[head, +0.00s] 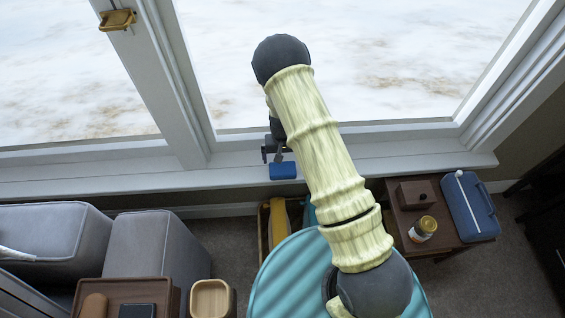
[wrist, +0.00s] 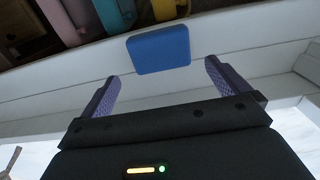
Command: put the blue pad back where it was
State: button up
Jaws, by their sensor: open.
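The blue pad (head: 283,170) lies on the white window sill, near its front edge, in the head view. In the wrist view the blue pad (wrist: 158,50) lies flat on the white sill, beyond the fingertips and roughly centred between them. My gripper (wrist: 160,76) is open, with its two purple-grey fingers apart and nothing between them. In the head view my gripper (head: 278,154) is just behind the pad at the sill, partly hidden by dark wrist parts.
The window sill (head: 120,184) is clear on both sides. Below stand a grey sofa (head: 160,245), a side table (head: 440,232) with a brown box (head: 416,194), a jar (head: 423,228) and a blue case (head: 470,205), and a wooden container (head: 211,298). A crate holds a yellow item (head: 279,222).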

jog(key=shift+r, duration=2.15)
notch_tip(320, 180, up, 8)
send_over(283, 168)
jog(key=s+d, duration=0.2)
jog(key=s+d+r+t, duration=0.1)
jog(key=s+d+r, duration=0.3)
jog(key=s+r, duration=0.4)
jog(key=s+d+r+t, duration=0.1)
jog(key=s+d+r, duration=0.3)
jog(key=s+r, duration=0.4)
jog(key=shift+d+r+t, duration=0.3)
jog(key=shift+r, duration=0.55)
jog(key=shift+s, duration=0.1)
jog(key=w+p+v, duration=0.2)
jog(key=p+v, duration=0.6)
jog(key=p, duration=0.1)
jog(key=w+r+p+v, duration=0.1)
jog(key=p+v, duration=0.7)
jog(key=v, duration=0.1)
jog(key=shift+w+p, duration=0.4)
